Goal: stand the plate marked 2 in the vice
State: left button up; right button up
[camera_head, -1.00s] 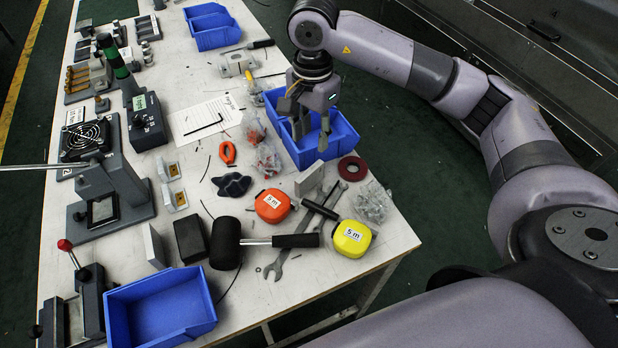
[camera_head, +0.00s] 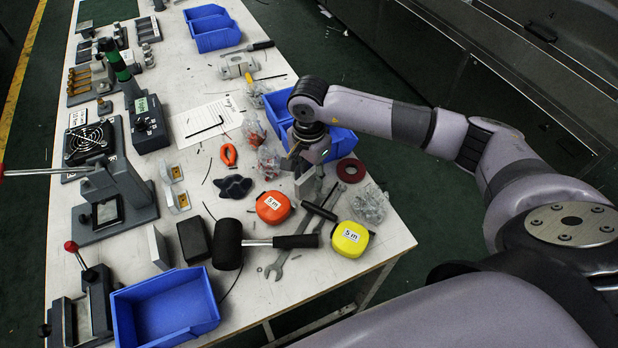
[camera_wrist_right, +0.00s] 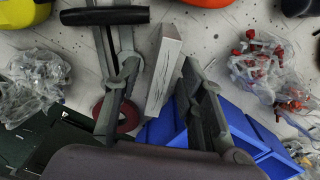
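A grey plate (camera_wrist_right: 163,72) stands between the two fingers of my right gripper (camera_wrist_right: 158,84) in the right wrist view, with a gap showing on each side. I cannot read a number on it. In the head view the right gripper (camera_head: 309,172) is low over the table beside the blue bin and largely hides this plate. The fingers are apart. Another grey plate (camera_head: 158,248) stands at the left, beside a black block. A dark clamp-like device with a red-knobbed lever (camera_head: 92,300), possibly the vice, is at the lower left. My left gripper is out of view.
An orange tape measure (camera_head: 272,207), a yellow one (camera_head: 350,239), a mallet (camera_head: 228,244) and spanners (camera_head: 284,257) lie close in front of the right gripper. A red ring (camera_head: 351,170) and bagged parts (camera_head: 370,205) are to its right. A blue bin (camera_head: 165,308) is at the front.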

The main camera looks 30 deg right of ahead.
grip_shut()
dwell(0.4)
